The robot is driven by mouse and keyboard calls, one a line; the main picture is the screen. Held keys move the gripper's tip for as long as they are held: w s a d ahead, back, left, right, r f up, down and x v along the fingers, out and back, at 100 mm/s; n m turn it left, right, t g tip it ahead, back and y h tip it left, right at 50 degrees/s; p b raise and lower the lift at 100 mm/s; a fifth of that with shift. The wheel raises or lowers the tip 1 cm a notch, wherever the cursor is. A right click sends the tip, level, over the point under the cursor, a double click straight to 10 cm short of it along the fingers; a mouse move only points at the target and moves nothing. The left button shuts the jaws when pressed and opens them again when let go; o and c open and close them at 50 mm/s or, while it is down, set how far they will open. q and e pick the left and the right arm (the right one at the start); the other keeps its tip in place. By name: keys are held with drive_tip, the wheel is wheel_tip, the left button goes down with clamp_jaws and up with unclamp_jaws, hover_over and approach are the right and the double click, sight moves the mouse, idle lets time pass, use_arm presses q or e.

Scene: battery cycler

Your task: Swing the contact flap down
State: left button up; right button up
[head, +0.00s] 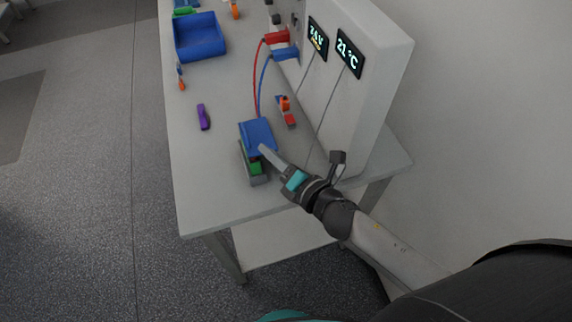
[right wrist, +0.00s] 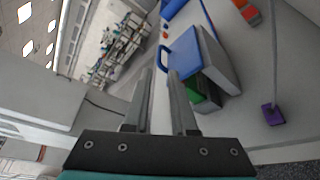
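The blue contact flap (head: 258,133) stands raised and tilted over a grey holder (head: 257,181) near the front of the bench. A green block (head: 255,168) sits in the holder under the flap. In the right wrist view the flap (right wrist: 222,58) has a blue loop handle (right wrist: 164,58) on its near edge. My right gripper (head: 264,150) is at the flap's lower right edge. In the right wrist view its two fingers (right wrist: 161,75) are apart, with the handle just past the tips; contact is unclear. My left gripper is out of view.
A white cycler cabinet (head: 370,60) with two displays stands right of the flap. Red (head: 277,38) and blue (head: 286,54) plugs carry cables towards the flap. An orange and red piece (head: 287,112), a purple piece (head: 203,117) and a blue bin (head: 200,38) are on the bench.

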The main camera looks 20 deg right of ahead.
drive_tip(key=shift+b+v, duration=0.3)
drive_tip(key=shift+v, duration=2.25)
